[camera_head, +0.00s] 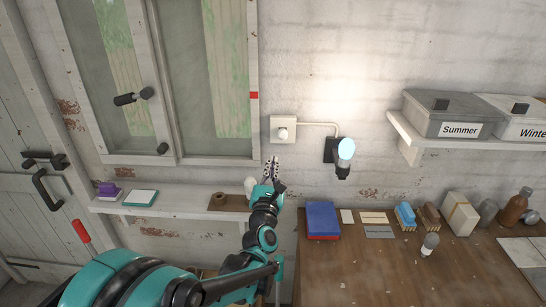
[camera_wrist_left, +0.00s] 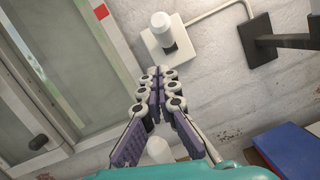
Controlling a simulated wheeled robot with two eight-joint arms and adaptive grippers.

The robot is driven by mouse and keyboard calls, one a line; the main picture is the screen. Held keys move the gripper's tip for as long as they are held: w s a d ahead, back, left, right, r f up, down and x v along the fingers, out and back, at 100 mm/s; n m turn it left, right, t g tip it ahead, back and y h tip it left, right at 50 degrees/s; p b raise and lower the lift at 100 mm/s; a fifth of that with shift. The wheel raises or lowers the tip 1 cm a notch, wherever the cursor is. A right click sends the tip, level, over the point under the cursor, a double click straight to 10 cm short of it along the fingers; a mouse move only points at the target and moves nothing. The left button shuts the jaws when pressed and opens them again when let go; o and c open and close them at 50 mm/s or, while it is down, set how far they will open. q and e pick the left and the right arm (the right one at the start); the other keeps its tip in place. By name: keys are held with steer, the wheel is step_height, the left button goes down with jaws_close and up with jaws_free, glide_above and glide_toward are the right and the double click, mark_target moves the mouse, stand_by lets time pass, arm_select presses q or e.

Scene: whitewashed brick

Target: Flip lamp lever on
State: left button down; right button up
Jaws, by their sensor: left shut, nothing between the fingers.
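The lamp lever is a white rounded knob (camera_head: 283,134) on a square cream wall plate (camera_head: 276,121). In the left wrist view the knob (camera_wrist_left: 161,24) sticks out from its plate (camera_wrist_left: 189,44), above the fingertips. The wall lamp (camera_head: 346,149) is to its right on a black mount, joined by a pale conduit, and its bulb glows. My left gripper (camera_head: 271,162) is shut and empty just below the plate. In the left wrist view its fingertips (camera_wrist_left: 157,73) are together, apart from the knob. My right gripper is not in view.
A narrow shelf (camera_head: 165,202) runs below, with a brown roll (camera_head: 219,199) and a white object (camera_head: 250,187) near my left gripper. A wooden table (camera_head: 365,265) at right holds a blue-and-red book (camera_head: 322,219), brushes and bottles. A cabinet with glass doors (camera_head: 205,80) is at left.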

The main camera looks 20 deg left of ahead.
arm_select(q)
steer(key=s, duration=0.1)
steer(key=s+d, duration=0.1)
steer(key=s, duration=0.3)
steer(key=shift+d+r+p, duration=0.3)
steer(key=shift+r+p, duration=0.1)
steer(key=shift+a, duration=0.1)
steer(key=s+d+f+m+g+h+b, duration=0.1)
steer(key=s+d+f+m+g+h, duration=0.6)
steer(key=m, duration=1.4)
steer(key=s+a+f+m+g+y, duration=0.1)
steer(key=s+f+m+g, duration=0.2)
steer(key=s+f+m, duration=0.2)
steer(key=s+a+f+m+g+y+b, duration=0.1)
steer(key=s+f+m+g, duration=0.1)
steer(key=s+f+m, duration=0.3)
steer(key=s+m, duration=0.4)
steer(key=s, duration=0.3)
steer(key=shift+s+a+f+g+y, duration=0.2)
steer(key=shift+a+f+g+y, duration=0.15)
steer(key=shift+g+y, duration=0.05)
